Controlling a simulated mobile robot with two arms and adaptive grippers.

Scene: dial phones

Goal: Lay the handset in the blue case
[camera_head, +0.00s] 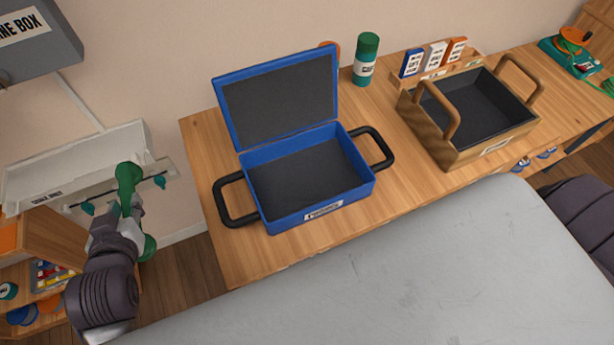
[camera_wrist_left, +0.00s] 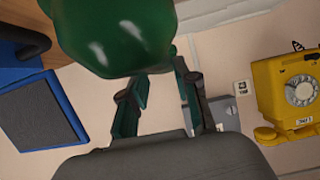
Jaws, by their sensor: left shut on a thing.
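My left gripper (camera_head: 124,208) is shut on a green handset (camera_head: 129,176), at the left side of the head view, left of the table and apart from the blue case. The gripper hides the handset's middle; its lower end shows below the fingers. In the left wrist view the handset (camera_wrist_left: 115,35) looms large and dark green at the top, beyond the fingers (camera_wrist_left: 160,88). The blue case (camera_head: 283,227) stands open on the wooden table, its lid raised at the back, its dark-lined inside empty. Part of the case also shows in the left wrist view (camera_wrist_left: 78,118). My right gripper is not in view.
Black handles (camera_head: 224,202) stick out from the case's sides. A wooden tray (camera_head: 462,155) with upright handles stands to its right. A green canister (camera_head: 366,60) stands behind. A white wall shelf (camera_head: 80,165) is close behind the gripper. A yellow dial phone (camera_wrist_left: 290,92) shows in the left wrist view.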

